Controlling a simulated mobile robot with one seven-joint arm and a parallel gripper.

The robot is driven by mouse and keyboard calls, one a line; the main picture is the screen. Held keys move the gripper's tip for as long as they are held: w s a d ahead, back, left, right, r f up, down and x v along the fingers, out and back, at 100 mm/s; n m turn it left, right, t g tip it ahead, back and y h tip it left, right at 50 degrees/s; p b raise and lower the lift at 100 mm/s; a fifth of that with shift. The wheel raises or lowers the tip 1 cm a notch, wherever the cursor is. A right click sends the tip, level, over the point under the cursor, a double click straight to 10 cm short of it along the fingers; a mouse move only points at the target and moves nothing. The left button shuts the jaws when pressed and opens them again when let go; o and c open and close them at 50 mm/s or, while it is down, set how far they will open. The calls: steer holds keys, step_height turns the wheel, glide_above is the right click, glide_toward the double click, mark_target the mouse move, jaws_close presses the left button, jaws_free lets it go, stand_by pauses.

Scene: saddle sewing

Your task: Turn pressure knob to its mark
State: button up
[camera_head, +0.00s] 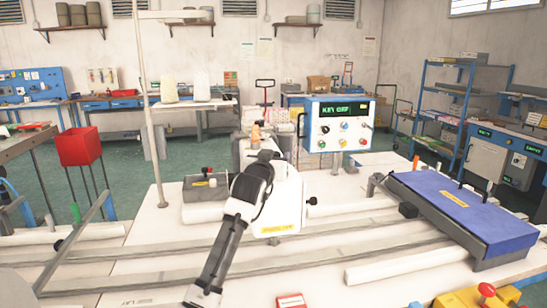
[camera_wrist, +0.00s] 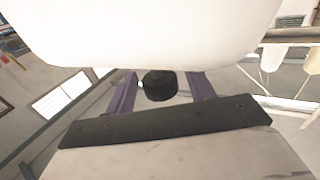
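The white sewing machine head (camera_head: 285,200), with a yellow label on its front, stands mid-bench in the head view. My arm rises from the bottom edge and ends at its upper left; my fingertips are not visible there. In the wrist view my gripper (camera_wrist: 160,88) has two purple fingers set apart. A round black knob (camera_wrist: 159,86) shows between them, beside the machine's pale body (camera_wrist: 150,35). Narrow gaps show on both sides of the knob, so the fingers appear open. I cannot tell their depth relative to it. No mark on the knob is readable.
A control box (camera_head: 340,125) with a green-lit display and several knobs stands behind right. A blue-topped unit (camera_head: 460,208) lies on the right of the bench. Rails (camera_head: 350,242) cross the front. A thin pole (camera_head: 147,100) rises to the left.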

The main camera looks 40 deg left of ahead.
steer(key=c, duration=0.9)
steer(key=shift+f+n+y, duration=0.1)
steer(key=shift+n+y, duration=0.2)
steer(key=shift+d+f+n+g+y+b, duration=0.15)
steer(key=shift+n+g+y+b, duration=0.3)
steer(key=shift+y+b, duration=0.25)
steer(key=n+g+y+b, duration=0.1)
steer(key=n+g+y, duration=0.1)
steer(key=shift+w+y, duration=0.15)
steer(key=shift+y, duration=0.25)
steer(key=n+g+y+b, duration=0.2)
steer(key=n+g+y, duration=0.2)
steer(key=g, duration=0.2)
steer(key=shift+n+b, duration=0.3)
steer(key=shift+n, duration=0.05)
steer(key=n+g, duration=0.1)
steer(key=g, duration=0.1)
steer(key=n+g+y, duration=0.1)
steer(key=g, duration=0.1)
steer(key=n+g+y, duration=0.1)
steer(key=n+g, duration=0.1)
steer(key=shift+r+g, duration=0.25)
steer(key=shift+n+g+p, duration=1.15)
steer(key=shift+n+g, duration=0.55)
steer(key=shift+g, duration=0.9)
